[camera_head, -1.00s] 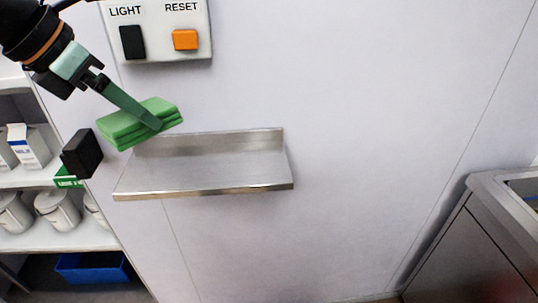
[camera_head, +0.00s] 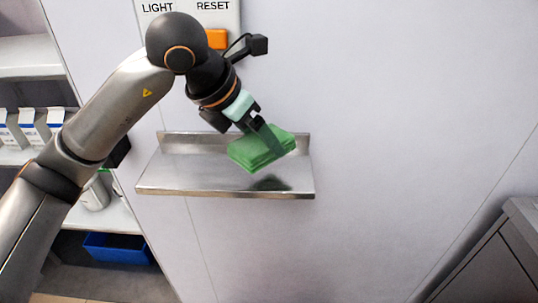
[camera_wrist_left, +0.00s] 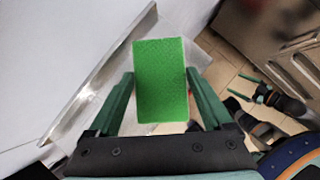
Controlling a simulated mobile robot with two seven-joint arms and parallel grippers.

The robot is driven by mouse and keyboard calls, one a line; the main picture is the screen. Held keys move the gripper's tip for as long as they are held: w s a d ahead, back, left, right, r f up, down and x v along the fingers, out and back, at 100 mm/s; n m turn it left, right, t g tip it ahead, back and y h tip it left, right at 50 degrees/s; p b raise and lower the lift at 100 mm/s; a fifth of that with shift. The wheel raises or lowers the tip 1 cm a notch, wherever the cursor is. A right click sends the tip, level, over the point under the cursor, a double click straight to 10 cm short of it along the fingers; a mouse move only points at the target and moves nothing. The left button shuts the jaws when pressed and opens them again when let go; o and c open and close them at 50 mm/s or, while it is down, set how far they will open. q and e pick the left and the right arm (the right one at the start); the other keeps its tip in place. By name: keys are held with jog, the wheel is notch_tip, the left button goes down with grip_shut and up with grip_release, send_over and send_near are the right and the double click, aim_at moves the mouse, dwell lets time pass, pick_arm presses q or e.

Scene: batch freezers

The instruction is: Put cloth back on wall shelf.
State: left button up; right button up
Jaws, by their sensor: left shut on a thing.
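The green folded cloth (camera_head: 248,152) is held by my left gripper (camera_head: 272,143), which is shut on it. The cloth is tilted and hangs above the steel wall shelf (camera_head: 185,178), with a dark green reflection below it on the shelf top. In the left wrist view the cloth (camera_wrist_left: 160,80) lies between the two green fingers, one on each side. The shelf's edge (camera_wrist_left: 98,82) runs diagonally behind it. My right gripper (camera_wrist_left: 236,86) shows small at the right of the left wrist view, its fingers apart and empty.
A switch panel with LIGHT and RESET labels (camera_head: 188,7) is on the wall above the shelf, partly hidden by my left arm. A rack with cartons (camera_head: 32,124) and a blue bin (camera_head: 118,248) stands left. A steel cabinet (camera_head: 490,265) stands right. The shelf top looks otherwise empty.

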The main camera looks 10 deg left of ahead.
aim_at(269, 158)
pick_arm(q)
jog(key=shift+w+d+f, duration=0.15)
jog(key=shift+d+f, duration=0.35)
jog(key=shift+f, duration=0.1)
jog(key=f, duration=0.3)
jog(key=shift+w+d, duration=0.15)
jog(key=shift+d, duration=0.2)
jog(key=shift+f, duration=0.45)
jog(key=shift+f, duration=0.15)
jog(key=o, duration=1.3)
jog(key=shift+c, duration=0.2)
jog(key=v, duration=1.2)
